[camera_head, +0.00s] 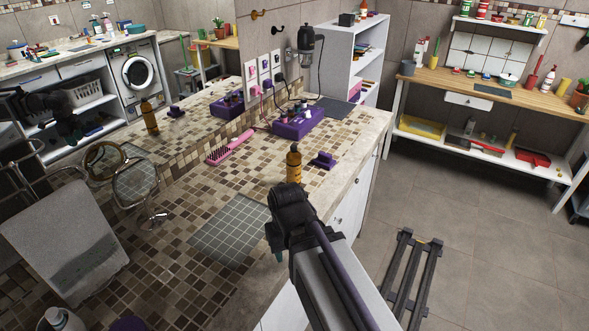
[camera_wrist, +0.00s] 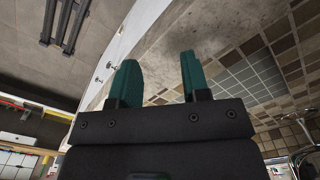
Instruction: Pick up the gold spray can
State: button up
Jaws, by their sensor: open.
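The gold spray can (camera_head: 294,165) stands upright on the tiled counter, near its right edge, with a dark top. Its lower part is close behind my arm in the head view. My gripper (camera_head: 276,256) is on the near side of the can, apart from it, pointing down by the counter's front edge; my wrist hides most of it. In the wrist view my gripper (camera_wrist: 160,80) shows two teal fingers spread apart with nothing between them. The can is not visible in the wrist view.
A purple holder (camera_head: 322,160) sits just right of the can. A pink comb (camera_head: 231,147) and a purple organizer (camera_head: 298,123) lie farther back. A grey tiled patch (camera_head: 229,229) is bare. A similar can at left (camera_head: 150,117) looks like a mirror reflection.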

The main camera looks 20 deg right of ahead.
jog(key=o, duration=0.7)
